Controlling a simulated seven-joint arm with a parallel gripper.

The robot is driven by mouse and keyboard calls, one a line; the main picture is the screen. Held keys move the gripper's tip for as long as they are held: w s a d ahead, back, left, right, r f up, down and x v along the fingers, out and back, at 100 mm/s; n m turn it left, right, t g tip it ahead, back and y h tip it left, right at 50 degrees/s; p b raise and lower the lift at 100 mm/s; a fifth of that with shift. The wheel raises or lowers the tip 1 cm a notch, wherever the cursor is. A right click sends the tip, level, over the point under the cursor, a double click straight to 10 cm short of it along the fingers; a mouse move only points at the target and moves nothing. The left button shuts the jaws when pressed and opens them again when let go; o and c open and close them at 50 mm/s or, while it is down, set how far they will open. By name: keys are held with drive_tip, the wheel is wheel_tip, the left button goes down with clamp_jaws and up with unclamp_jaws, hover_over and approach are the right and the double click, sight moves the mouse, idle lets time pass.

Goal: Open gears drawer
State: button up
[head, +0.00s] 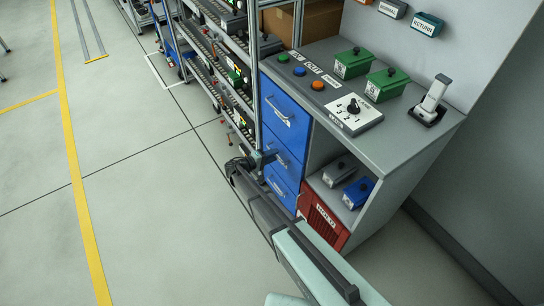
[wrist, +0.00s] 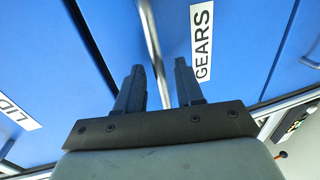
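The gears drawer is a blue front with a white GEARS label (wrist: 202,42) in the wrist view. Its silver bar handle (wrist: 152,45) runs between my two fingers. My gripper (wrist: 158,72) is open, with a finger on each side of the handle and visible gaps, so it does not look clamped. In the head view my gripper (head: 268,158) is at the middle blue drawer (head: 292,166) of the grey cabinet, partly covering it. This drawer looks flush with its neighbours. Its label is not readable in the head view.
A blue drawer with a partly visible label (wrist: 17,117) adjoins on the left in the wrist view. The top drawer (head: 285,112) is shut. Shelving (head: 215,65) stands behind. The floor (head: 140,215) at left is clear.

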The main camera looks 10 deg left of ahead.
drive_tip(key=shift+c, duration=0.2)
clamp_jaws()
idle(0.4)
drive_tip(key=f+v, duration=0.2)
drive_tip(key=v, duration=1)
drive_tip(key=f+v, duration=0.3)
drive_tip(key=v, duration=0.9)
drive_tip(key=shift+v, duration=0.85)
drive_tip(key=shift+f, duration=0.2)
drive_tip(key=shift+o, duration=0.2)
unclamp_jaws()
drive_tip(key=shift+s+a, duration=0.1)
drive_tip(key=v, duration=1.3)
drive_tip(key=shift+s+a, duration=0.25)
